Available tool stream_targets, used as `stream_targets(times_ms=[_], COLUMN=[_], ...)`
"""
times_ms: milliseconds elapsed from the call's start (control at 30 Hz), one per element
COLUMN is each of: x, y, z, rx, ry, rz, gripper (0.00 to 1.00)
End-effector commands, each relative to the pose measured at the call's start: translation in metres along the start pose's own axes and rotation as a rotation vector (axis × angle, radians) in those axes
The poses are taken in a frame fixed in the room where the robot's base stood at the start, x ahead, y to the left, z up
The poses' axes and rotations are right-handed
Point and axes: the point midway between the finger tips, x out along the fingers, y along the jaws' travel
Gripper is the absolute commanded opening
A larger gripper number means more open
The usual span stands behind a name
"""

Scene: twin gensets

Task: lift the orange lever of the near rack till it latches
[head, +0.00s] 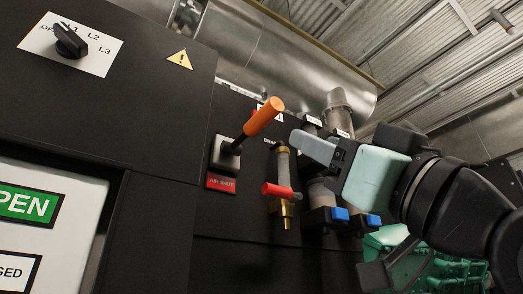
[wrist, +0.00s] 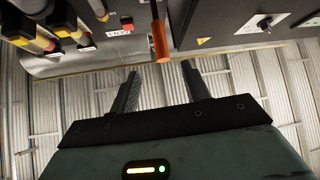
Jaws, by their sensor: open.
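The orange lever (head: 264,117) is on the black rack front. Its orange grip tilts up and out to the right, on a dark shaft from a pale plate (head: 224,154). A red label reading AIR SHUT (head: 221,183) is just below. My gripper (head: 300,140) is right of the lever, with a visible gap between them. In the wrist view, my gripper (wrist: 160,68) is open and empty. The lever's orange grip (wrist: 159,42) shows just beyond the fingertips, in line with the gap between them. The second finger is mostly hidden in the head view.
A brass valve with a red handle (head: 280,190) is below and right of the lever. Clear cylinders with blue-tipped parts (head: 340,214) are further right. A rotary switch (head: 70,40) is at upper left. Green machinery (head: 440,270) stands at lower right.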

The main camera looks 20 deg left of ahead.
Motion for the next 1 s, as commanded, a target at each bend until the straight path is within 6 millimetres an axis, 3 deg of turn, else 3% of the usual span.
stream_targets(times_ms=[267, 1000], x=[0.007, 0.1], y=[0.0, 0.001], z=[0.004, -0.003], rx=[-0.001, 0.004], ry=[-0.005, -0.008], rz=[0.004, 0.001], gripper=[0.47, 0.47])
